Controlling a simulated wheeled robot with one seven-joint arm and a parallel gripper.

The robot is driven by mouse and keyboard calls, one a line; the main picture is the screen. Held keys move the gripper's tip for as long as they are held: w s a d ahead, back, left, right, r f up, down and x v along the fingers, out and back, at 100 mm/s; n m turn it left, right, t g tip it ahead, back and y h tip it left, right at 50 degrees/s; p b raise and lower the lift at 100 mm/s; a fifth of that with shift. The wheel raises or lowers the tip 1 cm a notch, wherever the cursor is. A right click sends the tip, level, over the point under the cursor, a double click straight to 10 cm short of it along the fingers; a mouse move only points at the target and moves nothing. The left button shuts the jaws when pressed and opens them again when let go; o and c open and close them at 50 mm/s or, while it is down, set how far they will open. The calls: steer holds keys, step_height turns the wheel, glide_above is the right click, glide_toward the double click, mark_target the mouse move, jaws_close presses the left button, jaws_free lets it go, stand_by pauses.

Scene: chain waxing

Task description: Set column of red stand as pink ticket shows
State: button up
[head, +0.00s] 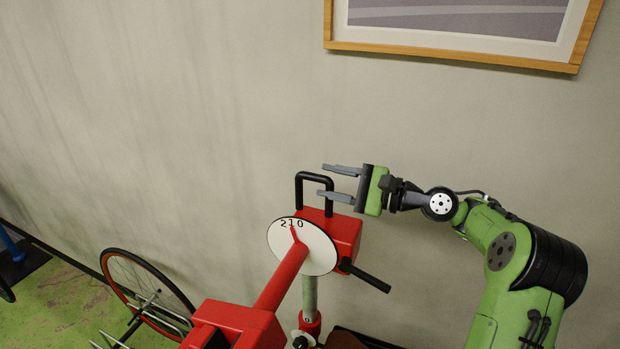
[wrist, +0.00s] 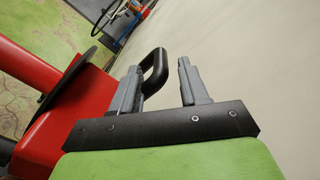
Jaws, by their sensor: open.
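The red stand (head: 342,232) has a black loop handle (head: 299,190) on its head. A white round dial (head: 318,252) on it reads 210 at its top, near a red arm. The grey column (head: 309,296) goes down from the head into a red collar (head: 311,325). My gripper (head: 322,180) is open and empty, with its fingers pointing left beside the handle's top. In the wrist view, the handle (wrist: 156,68) shows between the fingers, close to the left one; I cannot tell whether they touch. No pink ticket is in view.
A black lever (head: 366,276) sticks out of the head to the lower right. A red clamp block (head: 235,325) is at the lower front. A bicycle wheel (head: 135,285) stands to the left. The wall (head: 180,120) is behind, with a framed picture (head: 450,46) above.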

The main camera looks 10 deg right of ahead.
mark_target(313, 177)
steer(key=x, duration=0.4)
steer(key=shift+w+a+r, duration=0.1)
steer(key=shift+w+a, duration=0.1)
steer(key=shift+a, duration=0.1)
steer(key=shift+s+d, duration=0.1)
jaws_close()
